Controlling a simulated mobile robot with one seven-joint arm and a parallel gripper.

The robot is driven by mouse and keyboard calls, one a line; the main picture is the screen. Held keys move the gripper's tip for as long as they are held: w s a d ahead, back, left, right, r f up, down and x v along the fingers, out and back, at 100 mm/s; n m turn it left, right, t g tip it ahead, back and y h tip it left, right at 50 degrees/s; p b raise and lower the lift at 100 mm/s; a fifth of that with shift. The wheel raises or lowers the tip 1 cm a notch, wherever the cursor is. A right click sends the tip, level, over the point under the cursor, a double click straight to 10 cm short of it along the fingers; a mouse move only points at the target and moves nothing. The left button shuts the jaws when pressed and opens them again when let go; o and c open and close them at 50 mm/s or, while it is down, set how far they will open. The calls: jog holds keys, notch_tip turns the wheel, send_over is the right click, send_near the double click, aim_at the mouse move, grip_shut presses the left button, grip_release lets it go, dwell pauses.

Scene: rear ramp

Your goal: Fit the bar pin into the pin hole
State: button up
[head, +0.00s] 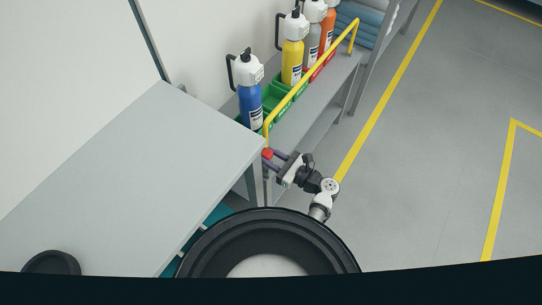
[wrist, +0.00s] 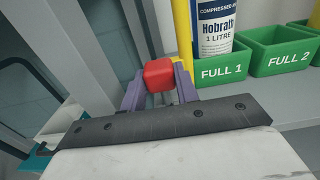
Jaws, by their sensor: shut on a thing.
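A red block-shaped head, which looks like the bar pin (wrist: 159,75), is between the purple fingers of my gripper (wrist: 160,88). It also shows as a small red spot in the head view (head: 267,153), with my gripper (head: 272,154) shut on it. The pin's shank is not visible. The yellow bar (head: 315,69) runs along the front of the bottle shelf, and its near post (wrist: 183,35) stands just behind and right of the red head in the wrist view. I cannot tell whether the pin touches the post. The pin hole is hidden in both views.
A blue bottle (head: 250,100) and a yellow bottle (head: 292,60) stand in green bins behind the bar, with more bottles beyond. A grey table (head: 130,180) lies left of my gripper, its corner close. A black round object (head: 51,263) sits on it. Floor at right is clear.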

jog(key=shift+f+b, duration=1)
jog(key=shift+f, duration=0.7)
jog(key=o, duration=1.1)
jog(key=shift+o, duration=0.3)
jog(key=b+v, duration=0.2)
jog(key=v, duration=1.1)
jog(key=shift+s+d+b, duration=0.3)
jog(key=shift+b, duration=0.05)
